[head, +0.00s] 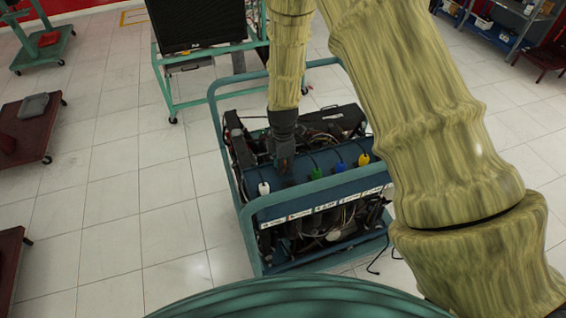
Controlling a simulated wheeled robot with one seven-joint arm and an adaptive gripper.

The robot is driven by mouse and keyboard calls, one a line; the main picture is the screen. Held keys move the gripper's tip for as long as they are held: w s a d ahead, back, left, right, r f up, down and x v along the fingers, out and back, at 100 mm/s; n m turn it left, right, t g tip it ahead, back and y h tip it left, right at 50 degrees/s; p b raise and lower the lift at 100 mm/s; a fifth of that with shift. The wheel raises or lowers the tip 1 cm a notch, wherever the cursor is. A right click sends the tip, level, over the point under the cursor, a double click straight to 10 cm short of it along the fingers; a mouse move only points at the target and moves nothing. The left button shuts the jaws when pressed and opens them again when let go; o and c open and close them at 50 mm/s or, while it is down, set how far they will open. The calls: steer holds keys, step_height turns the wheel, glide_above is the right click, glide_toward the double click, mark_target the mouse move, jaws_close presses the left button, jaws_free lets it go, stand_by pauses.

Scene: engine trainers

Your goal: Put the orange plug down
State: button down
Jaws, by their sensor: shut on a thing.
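My gripper (284,158) points down over the blue top panel (298,172) of the engine trainer. It is shut on the orange plug (284,166), which shows only as a small reddish-orange spot at the fingertips. The fingers hide most of it, and I cannot tell whether it touches the panel. On the panel, a white plug (263,188) is to the left of my gripper. A green plug (316,173), a blue plug (339,168) and a yellow plug (363,159) are in a row to the right.
The trainer's teal tube frame (307,190) rises around the panel, with a rail in front. Engine parts and cables lie behind and below. Another teal stand with a black screen (197,22) is behind. Dark red carts (30,128) stand at left. Tiled floor (125,215) is clear between.

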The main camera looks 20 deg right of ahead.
steer(key=shift+s+r, duration=0.2)
steer(key=shift+s, duration=0.1)
steer(key=shift+f, duration=0.25)
steer(key=c, duration=1.5)
jaws_free()
steer(key=shift+w, duration=0.15)
steer(key=shift+r, duration=0.1)
steer(key=shift+r+b, duration=0.5)
steer(key=shift+r, duration=0.25)
steer(key=shift+r+b, duration=2.15)
steer(key=shift+r, duration=3.2)
